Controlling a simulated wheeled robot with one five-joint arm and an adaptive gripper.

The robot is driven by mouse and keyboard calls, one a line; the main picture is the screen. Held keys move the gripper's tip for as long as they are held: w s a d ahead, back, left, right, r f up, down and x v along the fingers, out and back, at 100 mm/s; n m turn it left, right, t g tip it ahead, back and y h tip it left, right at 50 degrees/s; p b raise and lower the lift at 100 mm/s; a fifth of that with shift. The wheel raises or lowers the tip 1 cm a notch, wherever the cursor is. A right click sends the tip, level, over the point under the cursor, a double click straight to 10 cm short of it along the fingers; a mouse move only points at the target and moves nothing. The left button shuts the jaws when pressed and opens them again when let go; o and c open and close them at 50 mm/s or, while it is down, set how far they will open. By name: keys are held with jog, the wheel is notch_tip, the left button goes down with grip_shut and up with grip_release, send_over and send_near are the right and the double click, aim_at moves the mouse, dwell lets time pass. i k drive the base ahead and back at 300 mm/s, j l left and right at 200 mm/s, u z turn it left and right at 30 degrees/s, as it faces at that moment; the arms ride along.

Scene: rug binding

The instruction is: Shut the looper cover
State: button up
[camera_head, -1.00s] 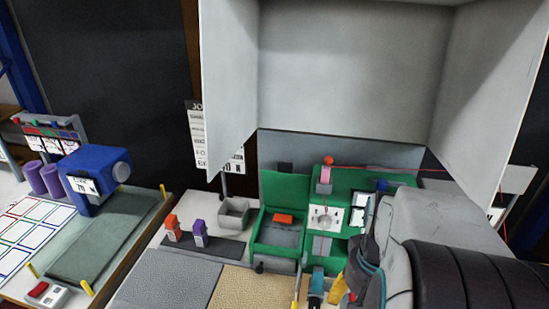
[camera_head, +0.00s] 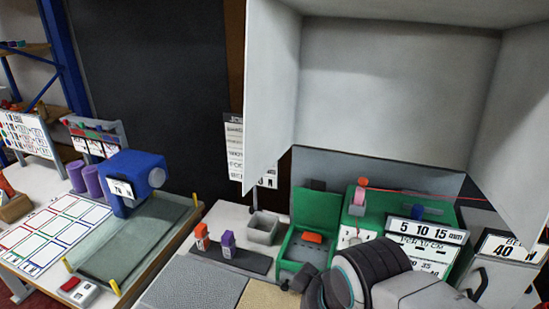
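The green machine (camera_head: 440,215) stands under the pale hood. At its left end is an open bay with a grey floor (camera_head: 302,252) and an orange piece (camera_head: 312,238) in it. A green panel (camera_head: 317,207) stands upright behind the bay; it looks like the looper cover, raised. My dark and pale arm covers the machine's lower front right of the bay.
A grey open bin (camera_head: 263,228) and a dark strip with orange (camera_head: 201,236) and purple (camera_head: 228,244) spools stand left of the machine. A blue device (camera_head: 137,180) stands on the left table. A red thread (camera_head: 410,191) runs above the machine.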

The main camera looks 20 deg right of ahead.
aim_at(314, 206)
jog(key=i+j+z, duration=0.15)
jog(key=j+z, duration=0.25)
jog(key=i+j+z, duration=0.15)
jog(key=z, duration=0.3)
jog(key=j+z, duration=0.4)
